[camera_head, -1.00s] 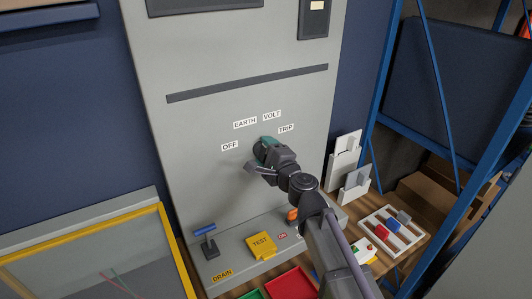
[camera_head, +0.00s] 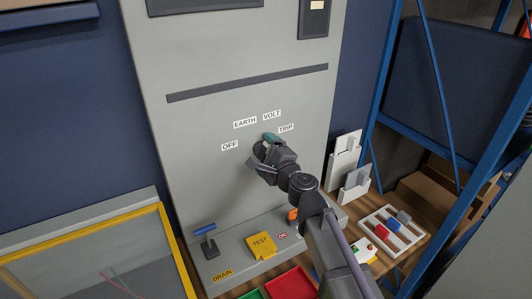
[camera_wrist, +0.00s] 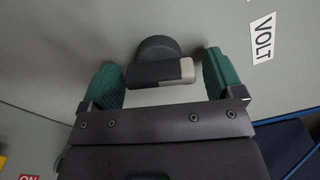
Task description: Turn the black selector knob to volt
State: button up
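The black selector knob (camera_wrist: 158,48) shows in the wrist view, a round base with a bar handle that has a light grey patch at its right end. My gripper (camera_wrist: 163,75) is open, with one teal finger at each end of the bar. The left finger is very close to the bar; a small gap shows at the right. The VOLT label (camera_wrist: 263,38) is at upper right there. In the head view my gripper (camera_head: 264,150) is at the panel below the VOLT label (camera_head: 272,115) and largely hides the knob.
The labels OFF (camera_head: 230,146), EARTH (camera_head: 245,123) and TRIP (camera_head: 286,128) are on the grey panel (camera_head: 200,125). Below are a blue-handled lever (camera_head: 205,230) and a yellow TEST block (camera_head: 261,245). A blue shelf frame (camera_head: 377,100) stands to the right.

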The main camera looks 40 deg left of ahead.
jog(key=v, duration=1.1)
jog(key=shift+a, duration=0.1)
jog(key=s+f+n+g+h, duration=0.2)
jog(key=s+f+n+g, duration=0.35)
jog(key=n, duration=0.35)
jog(key=d+f+n+g+h, duration=0.25)
jog(key=d+f+h, duration=0.2)
jog(key=d, duration=0.25)
jog(key=w+d+f+h, duration=0.1)
jog(key=d+f+h, duration=0.1)
jog(key=d, duration=1.1)
jog(key=w+d+f+m+h, duration=0.1)
jog(key=d+h, duration=0.3)
jog(key=d, duration=0.9)
jog(key=w+d+f+m+h, duration=0.1)
jog(key=w+d+f+h, duration=0.2)
jog(key=d, duration=1)
jog(key=shift+w+d+f+t+h, duration=0.3)
jog(key=shift+d+f+h, duration=0.15)
jog(key=shift+f, duration=0.15)
